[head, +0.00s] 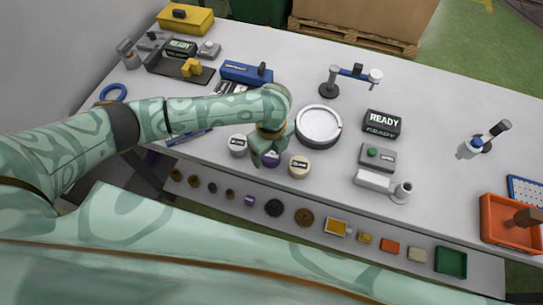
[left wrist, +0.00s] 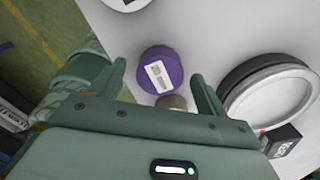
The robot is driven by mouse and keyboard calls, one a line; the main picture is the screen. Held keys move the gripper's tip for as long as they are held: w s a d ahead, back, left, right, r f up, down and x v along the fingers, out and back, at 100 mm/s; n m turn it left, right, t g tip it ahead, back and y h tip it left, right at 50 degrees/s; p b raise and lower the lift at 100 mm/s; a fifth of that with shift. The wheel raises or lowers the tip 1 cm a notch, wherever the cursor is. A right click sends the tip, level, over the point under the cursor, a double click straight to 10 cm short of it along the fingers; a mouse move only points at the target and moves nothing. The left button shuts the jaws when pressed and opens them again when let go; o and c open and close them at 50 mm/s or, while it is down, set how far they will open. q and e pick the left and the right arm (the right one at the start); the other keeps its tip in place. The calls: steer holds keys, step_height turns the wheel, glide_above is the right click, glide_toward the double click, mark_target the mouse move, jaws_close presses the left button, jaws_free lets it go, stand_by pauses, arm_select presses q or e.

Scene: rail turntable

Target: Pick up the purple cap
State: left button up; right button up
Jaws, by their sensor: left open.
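The purple cap (left wrist: 160,72) is round with a white printed label on top. In the left wrist view it shows between the two fingers of my left gripper (left wrist: 158,76), with space at the sides. In the head view my left gripper (head: 264,158) is over the purple cap (head: 272,160) and hides part of it. The gripper is open, with nothing held. My right gripper is not in view.
The round turntable (head: 318,126) is close behind the caps; it also shows in the left wrist view (left wrist: 268,92). A small brown piece (left wrist: 172,102) is beside the purple cap. A READY display (head: 382,124) and an orange tray (head: 493,236) stand farther right.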

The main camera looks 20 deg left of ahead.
arm_select(q)
steer(key=c, duration=1.1)
steer(key=shift+o, duration=0.2)
steer(key=shift+r, duration=0.15)
